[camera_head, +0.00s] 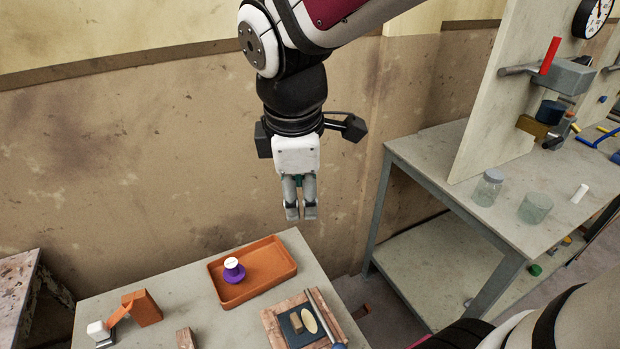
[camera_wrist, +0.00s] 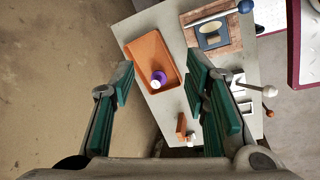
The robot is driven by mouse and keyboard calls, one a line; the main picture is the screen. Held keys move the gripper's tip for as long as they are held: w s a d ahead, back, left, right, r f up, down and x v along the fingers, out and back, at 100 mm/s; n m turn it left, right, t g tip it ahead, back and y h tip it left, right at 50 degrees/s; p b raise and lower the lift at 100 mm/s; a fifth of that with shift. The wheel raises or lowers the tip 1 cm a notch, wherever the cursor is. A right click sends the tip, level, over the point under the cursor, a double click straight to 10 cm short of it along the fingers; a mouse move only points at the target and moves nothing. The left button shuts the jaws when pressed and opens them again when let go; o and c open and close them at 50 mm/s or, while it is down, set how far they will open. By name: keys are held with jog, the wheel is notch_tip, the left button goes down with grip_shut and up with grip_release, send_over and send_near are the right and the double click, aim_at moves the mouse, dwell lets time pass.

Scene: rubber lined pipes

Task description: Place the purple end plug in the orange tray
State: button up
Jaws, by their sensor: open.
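The purple end plug (camera_head: 234,272) with a white top sits inside the orange tray (camera_head: 275,259), toward the tray's left side. In the wrist view the plug (camera_wrist: 159,77) lies near the lower right of the tray (camera_wrist: 139,51). My gripper (camera_head: 301,212) hangs above and behind the table, higher than the tray and apart from it. Its fingers are spread with nothing between them; the green finger pads (camera_wrist: 162,85) show in the wrist view.
A wooden board (camera_head: 268,318) with a dark blue plate lies right of the tray. An orange block (camera_head: 146,308) and a white-topped piece (camera_head: 98,330) stand at left. A second table (camera_head: 455,180) with glass jars (camera_head: 487,188) and an upright panel is at right.

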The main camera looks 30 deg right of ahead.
jog(key=s+d+r+m+t+y, duration=0.1)
jog(key=s+d+r+m, duration=0.1)
jog(key=s+m, duration=1)
jog(key=shift+d+r+m+t, duration=0.2)
jog(key=shift+d+m+t, duration=0.15)
jog(key=shift+m, duration=0.45)
